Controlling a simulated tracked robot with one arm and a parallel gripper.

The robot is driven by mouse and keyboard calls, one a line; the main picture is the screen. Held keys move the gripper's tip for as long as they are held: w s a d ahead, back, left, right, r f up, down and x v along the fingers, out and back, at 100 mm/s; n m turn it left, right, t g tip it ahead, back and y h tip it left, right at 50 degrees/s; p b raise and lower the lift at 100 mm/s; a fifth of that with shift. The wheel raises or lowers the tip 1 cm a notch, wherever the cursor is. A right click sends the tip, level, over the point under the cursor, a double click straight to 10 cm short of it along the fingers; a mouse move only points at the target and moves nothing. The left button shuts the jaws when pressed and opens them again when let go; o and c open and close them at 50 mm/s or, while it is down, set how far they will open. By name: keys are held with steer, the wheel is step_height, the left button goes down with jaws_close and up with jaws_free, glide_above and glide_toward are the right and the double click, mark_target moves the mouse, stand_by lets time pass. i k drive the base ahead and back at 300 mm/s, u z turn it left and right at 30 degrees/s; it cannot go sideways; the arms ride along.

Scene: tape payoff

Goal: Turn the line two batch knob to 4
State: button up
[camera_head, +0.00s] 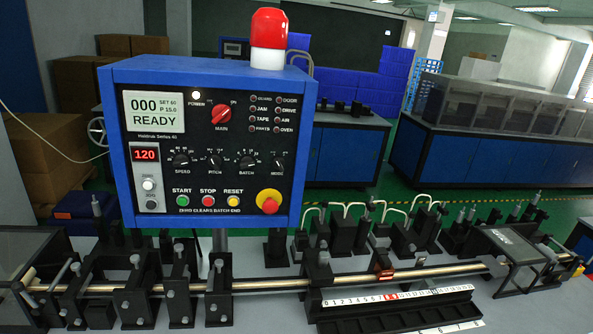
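A blue control box (108,100) with a black front panel stands in the middle-left, facing me. The batch knob (247,162) is a small black dial in the row under the red main switch (221,114), between the pitch knob (214,161) and the mode knob (278,163). The speed knob (181,160) is at the row's left. The batch knob's scale and pointer are too small to read. The screen (154,112) shows 000, SET 60, P 15.0 and READY. I see no line number on the box. My gripper is not in view.
Below the knobs are green start (183,200), red stop (208,201) and yellow reset (233,201) buttons, and a red emergency button (269,201). A red lamp (268,28) tops the box. A rail (345,280) with black fixtures crosses the bench below.

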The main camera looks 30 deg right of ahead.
mark_target(247, 161)
steer(key=z, duration=0.1)
steer(key=i, duration=1)
